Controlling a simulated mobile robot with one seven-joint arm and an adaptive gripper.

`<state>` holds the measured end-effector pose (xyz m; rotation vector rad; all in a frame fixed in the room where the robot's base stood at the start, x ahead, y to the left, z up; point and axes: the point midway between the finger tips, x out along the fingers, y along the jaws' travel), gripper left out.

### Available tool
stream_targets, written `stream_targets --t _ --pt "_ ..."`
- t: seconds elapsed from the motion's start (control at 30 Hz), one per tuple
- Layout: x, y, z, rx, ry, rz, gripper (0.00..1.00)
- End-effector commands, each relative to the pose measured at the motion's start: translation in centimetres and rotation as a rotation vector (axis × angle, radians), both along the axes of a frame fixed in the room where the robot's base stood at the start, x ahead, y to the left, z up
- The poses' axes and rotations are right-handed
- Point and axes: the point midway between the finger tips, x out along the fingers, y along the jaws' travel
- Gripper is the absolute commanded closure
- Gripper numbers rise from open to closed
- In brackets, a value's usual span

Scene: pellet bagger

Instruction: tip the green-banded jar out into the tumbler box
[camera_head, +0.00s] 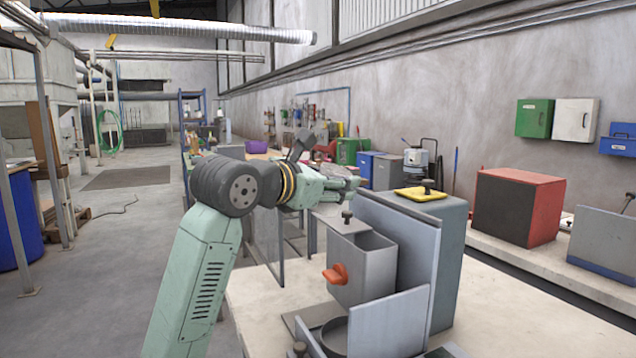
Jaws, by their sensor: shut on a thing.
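My gripper (352,184) is at the end of my green arm, just above and behind an open-topped grey box (360,268). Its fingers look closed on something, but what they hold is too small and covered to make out. A small dark knob (347,216) stands near the box's rim, below the gripper. I cannot make out a green-banded jar.
A tall grey panel (395,240) and a grey cabinet (445,245) with a yellow plate (420,194) on top stand right of the box. The pale bench (500,315) is bare at right. A red and black box (518,207) stands on the rear counter.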

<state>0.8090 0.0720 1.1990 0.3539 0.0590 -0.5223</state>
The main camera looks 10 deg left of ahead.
Motion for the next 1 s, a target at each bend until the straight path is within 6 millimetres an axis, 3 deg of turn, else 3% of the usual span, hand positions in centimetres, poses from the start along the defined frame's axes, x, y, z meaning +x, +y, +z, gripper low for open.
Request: stream_targets --t 0.07,0.23,0.5,0.8,1.0 --pt "-0.4 -1.8 1.0 0.153 -0.027 -0.003 0.98" --pt "-0.7 -3.8 0.1 0.555 -0.083 -0.003 0.98" --pt "-0.8 -4.4 -1.3 1.051 -0.153 0.004 0.98" --pt "-0.8 -5.2 -0.6 1.349 -0.196 0.002 0.98" --pt "-0.8 -5.2 -0.5 1.364 -0.200 0.000 0.98"
